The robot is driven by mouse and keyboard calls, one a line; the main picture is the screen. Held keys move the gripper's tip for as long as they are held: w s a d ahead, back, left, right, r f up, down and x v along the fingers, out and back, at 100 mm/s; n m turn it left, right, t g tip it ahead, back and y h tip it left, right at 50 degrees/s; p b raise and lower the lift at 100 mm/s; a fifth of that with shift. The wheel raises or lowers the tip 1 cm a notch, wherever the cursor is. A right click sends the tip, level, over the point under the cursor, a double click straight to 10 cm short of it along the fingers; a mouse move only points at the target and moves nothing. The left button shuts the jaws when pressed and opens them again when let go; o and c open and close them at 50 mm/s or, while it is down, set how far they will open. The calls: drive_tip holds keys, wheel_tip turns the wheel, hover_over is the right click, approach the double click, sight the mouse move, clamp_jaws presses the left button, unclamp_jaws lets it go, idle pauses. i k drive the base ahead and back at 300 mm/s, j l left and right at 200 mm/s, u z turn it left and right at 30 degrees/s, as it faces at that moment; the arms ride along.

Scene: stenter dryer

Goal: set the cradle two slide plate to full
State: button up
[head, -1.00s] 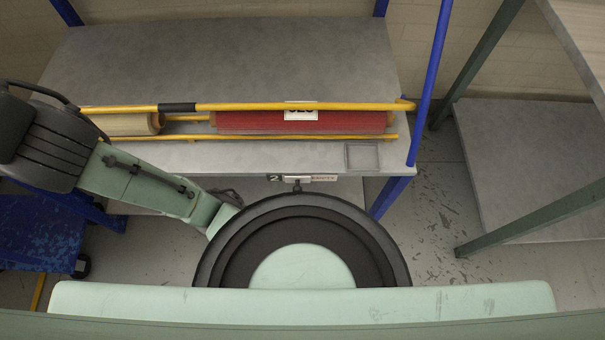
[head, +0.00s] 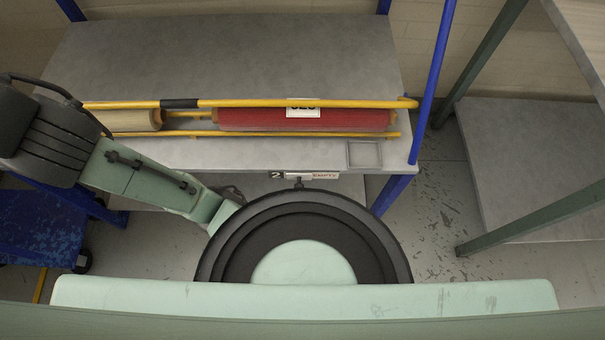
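The cradle two slide plate (head: 318,176) is a small white strip on the front edge of the grey bench. A dark "2" tag (head: 277,175) sits at its left end, and the strip appears to read EMPTY. A small dark knob (head: 299,184) hangs just below it, its lower part close to the black round part of my body. My green arm reaches in from the left and goes out of sight behind that round part. My gripper cannot be made out, so its fingers and its distance from the plate are hidden.
A red roll (head: 260,119) and a cream roll (head: 130,121) lie behind a yellow rail (head: 240,104) on the bench. A blue post (head: 432,80) stands at the bench's right. A blue cart (head: 40,225) is at left. Floor (head: 425,215) shows free at right.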

sight(299, 176)
drive_tip(key=k+l, duration=0.4)
drive_tip(key=l, duration=0.15)
drive_tip(key=k+l, duration=0.4)
drive_tip(key=l+u, duration=0.05)
drive_tip(key=l, duration=0.1)
